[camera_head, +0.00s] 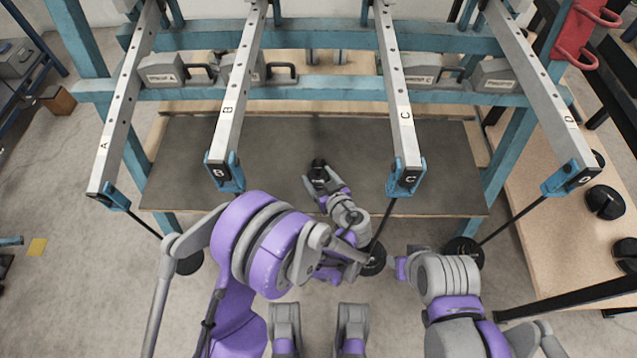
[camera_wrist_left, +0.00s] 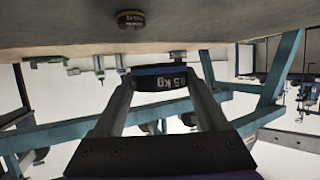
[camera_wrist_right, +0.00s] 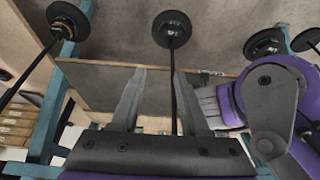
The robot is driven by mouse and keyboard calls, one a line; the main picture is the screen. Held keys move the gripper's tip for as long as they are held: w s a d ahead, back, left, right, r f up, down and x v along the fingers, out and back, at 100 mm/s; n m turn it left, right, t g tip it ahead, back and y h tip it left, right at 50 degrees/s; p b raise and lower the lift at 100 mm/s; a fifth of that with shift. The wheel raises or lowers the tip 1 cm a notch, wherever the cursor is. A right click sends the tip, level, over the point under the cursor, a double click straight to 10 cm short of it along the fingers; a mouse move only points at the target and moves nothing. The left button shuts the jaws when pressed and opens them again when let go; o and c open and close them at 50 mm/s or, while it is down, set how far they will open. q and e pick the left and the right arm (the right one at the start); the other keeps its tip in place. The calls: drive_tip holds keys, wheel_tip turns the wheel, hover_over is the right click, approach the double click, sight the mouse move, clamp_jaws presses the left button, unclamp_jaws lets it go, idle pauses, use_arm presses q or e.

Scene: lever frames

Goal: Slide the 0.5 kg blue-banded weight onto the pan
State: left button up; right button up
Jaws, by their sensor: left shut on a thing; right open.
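The black 0.5 kg weight with a blue band (camera_wrist_left: 160,77) is between the fingers of my left gripper in the left wrist view, its label facing the camera. In the head view my left gripper (camera_head: 322,186) is shut on the weight (camera_head: 318,172), over the dark platform near its front edge. Dark round pans hang on rods from the lever ends: one below lever C (camera_head: 374,264), one at the left (camera_head: 188,263) and one at the right (camera_head: 465,251). B's pan is not visible in the head view. My right gripper (camera_wrist_right: 160,72) is open and empty; a rod runs close by its fingers.
Levers A, B, C and D (camera_head: 400,115) reach forward from a blue frame (camera_head: 310,40). The dark platform (camera_head: 270,150) beneath is mostly bare. A wooden table (camera_head: 565,240) at the right carries black weights (camera_head: 605,202). Hanging rods cross the space in front.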

use_arm(q)
drive_tip(key=shift+r+p, duration=0.95)
drive_tip(key=shift+r, duration=0.9)
